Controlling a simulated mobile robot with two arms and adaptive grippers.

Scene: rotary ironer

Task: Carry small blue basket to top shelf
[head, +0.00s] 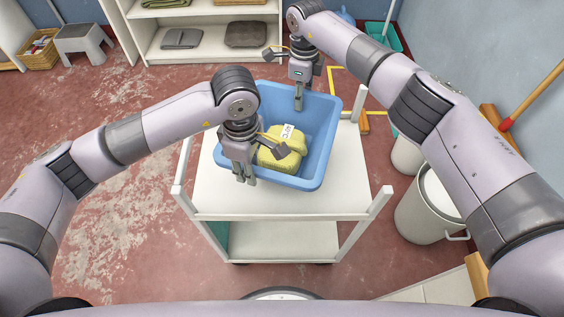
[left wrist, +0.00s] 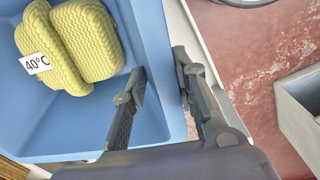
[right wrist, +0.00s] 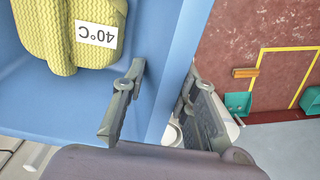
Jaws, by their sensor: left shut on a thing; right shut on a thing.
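The small blue basket (head: 318,170) is on the top of the white cart in the head view. It holds a folded yellow cloth with a white tag reading 40°C, seen as the yellow cloth (left wrist: 85,40) in the left wrist view. My left gripper (head: 245,178) is shut on the basket's near-left wall, one finger inside and one outside. My right gripper (head: 298,103) is shut on the far wall of the basket (right wrist: 165,70). Whether the basket's base touches the cart top cannot be told.
The white cart (head: 230,200) has raised corner posts and a lower shelf. A white shelf unit (head: 205,15) with folded grey cloths stands at the back. A white bin (head: 430,210) and a broom are at the right. Red floor is open at the left.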

